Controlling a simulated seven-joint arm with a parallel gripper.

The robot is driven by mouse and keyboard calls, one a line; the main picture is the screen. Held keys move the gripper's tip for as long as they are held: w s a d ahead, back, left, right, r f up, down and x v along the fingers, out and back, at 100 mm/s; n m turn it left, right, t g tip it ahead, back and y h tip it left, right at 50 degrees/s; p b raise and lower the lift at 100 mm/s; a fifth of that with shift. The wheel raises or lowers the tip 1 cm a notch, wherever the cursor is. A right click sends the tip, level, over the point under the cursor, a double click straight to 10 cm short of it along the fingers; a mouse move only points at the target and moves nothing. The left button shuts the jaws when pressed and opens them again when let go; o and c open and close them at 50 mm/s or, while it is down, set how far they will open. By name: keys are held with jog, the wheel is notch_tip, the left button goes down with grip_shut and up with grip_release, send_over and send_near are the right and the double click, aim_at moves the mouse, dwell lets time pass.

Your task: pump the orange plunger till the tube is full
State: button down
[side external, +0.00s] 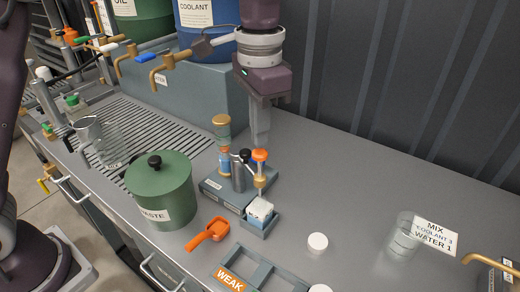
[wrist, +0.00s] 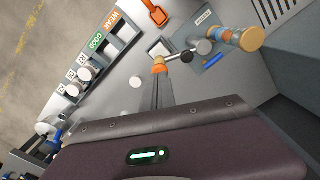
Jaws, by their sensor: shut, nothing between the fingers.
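My gripper (side external: 260,143) points straight down with its fingers together and nothing between them. Its tips are right over the orange plunger top (side external: 260,155) of the small pump stand and touch it or nearly so. In the wrist view the fingertips (wrist: 160,76) meet the orange top (wrist: 159,68). A brass-coloured part (side external: 259,182) sits below the orange top, above a white square piece (side external: 260,208) in a blue-grey holder. A blue and orange tube (side external: 224,161) with a brass cap stands left on the same base. How full any tube is cannot be seen.
A grey cylinder with a black-knobbed lever (side external: 239,178) stands close left of the plunger. A green waste pot (side external: 160,192), an orange scoop (side external: 209,234) and a white cap (side external: 318,242) are nearby. A clear beaker (side external: 403,238) stands at right. The bench right of the pump is mostly clear.

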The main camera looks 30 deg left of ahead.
aim_at(260, 151)
jog(key=shift+f, duration=0.1)
jog(key=shift+f, duration=2.8)
jog(key=shift+r, duration=2.9)
notch_tip(260, 151, up, 6)
